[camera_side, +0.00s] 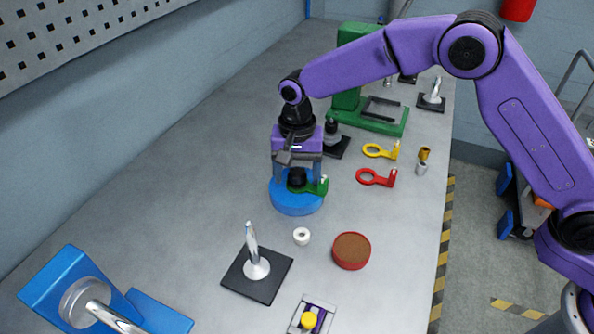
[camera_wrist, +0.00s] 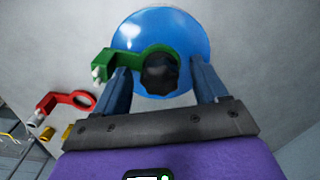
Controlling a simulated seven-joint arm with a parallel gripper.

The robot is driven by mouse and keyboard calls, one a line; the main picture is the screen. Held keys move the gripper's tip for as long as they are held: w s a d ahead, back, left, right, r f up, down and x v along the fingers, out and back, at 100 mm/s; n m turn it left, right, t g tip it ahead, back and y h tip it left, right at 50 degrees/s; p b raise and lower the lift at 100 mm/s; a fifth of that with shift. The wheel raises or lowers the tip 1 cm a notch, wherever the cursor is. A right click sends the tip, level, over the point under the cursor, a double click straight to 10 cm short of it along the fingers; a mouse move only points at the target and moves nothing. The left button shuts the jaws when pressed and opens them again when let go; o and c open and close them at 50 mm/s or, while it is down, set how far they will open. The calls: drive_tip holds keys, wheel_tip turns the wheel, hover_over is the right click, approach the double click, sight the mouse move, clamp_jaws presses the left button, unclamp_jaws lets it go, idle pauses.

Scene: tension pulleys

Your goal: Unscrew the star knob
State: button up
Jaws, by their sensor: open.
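The black star knob (camera_wrist: 160,73) sits on top of a round blue base (camera_wrist: 183,28). A green ring-shaped piece with a side arm (camera_wrist: 127,62) lies around or under the knob on the base. In the side view the knob (camera_side: 297,177) shows between my gripper's fingers, with the blue base (camera_side: 296,203) below and the green piece (camera_side: 319,187) to its right. My gripper (camera_side: 297,172) points down over the base. In the wrist view my gripper (camera_wrist: 162,82) has its fingers apart, one on each side of the knob, with visible gaps. Exact fingertip height is unclear.
Red (camera_side: 376,177) and yellow (camera_side: 380,151) ring pieces lie to the right. A green press-like stand (camera_side: 370,118) is behind. In front are a white ring (camera_side: 302,236), a round brown-topped red tin (camera_side: 351,251) and an upright metal post on a black plate (camera_side: 257,275). The table's left is clear.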

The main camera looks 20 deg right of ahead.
drive_tip(key=m, duration=1.8)
drive_tip(key=shift+m, duration=0.4)
